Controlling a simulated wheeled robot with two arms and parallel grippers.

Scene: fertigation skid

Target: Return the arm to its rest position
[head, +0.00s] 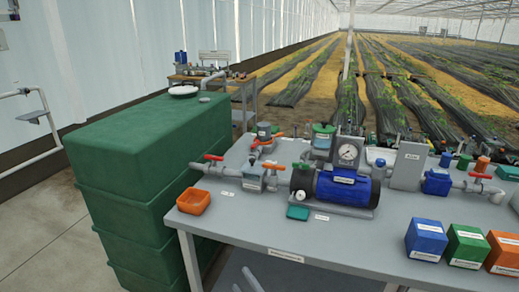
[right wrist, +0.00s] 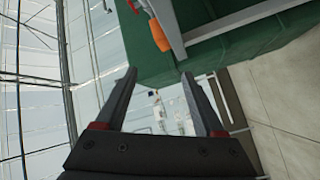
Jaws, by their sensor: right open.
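My right gripper (right wrist: 158,75) shows in the right wrist view. Its two dark fingers are spread apart with nothing between them. The green tank (right wrist: 205,60) and the grey table's edge (right wrist: 230,20) lie beyond the fingertips in this tilted view, apart from them as far as I can tell. In the head view I cannot make out either gripper clearly. My left gripper is not in view.
The grey table (head: 255,235) carries a blue pump (head: 345,188), a gauge (head: 348,152), valves and an orange tray (head: 194,201). Blue (head: 425,240), green (head: 467,245) and orange (head: 503,255) boxes stand at its front right. The stacked green tank (head: 150,140) stands left. Floor (head: 45,235) at left is clear.

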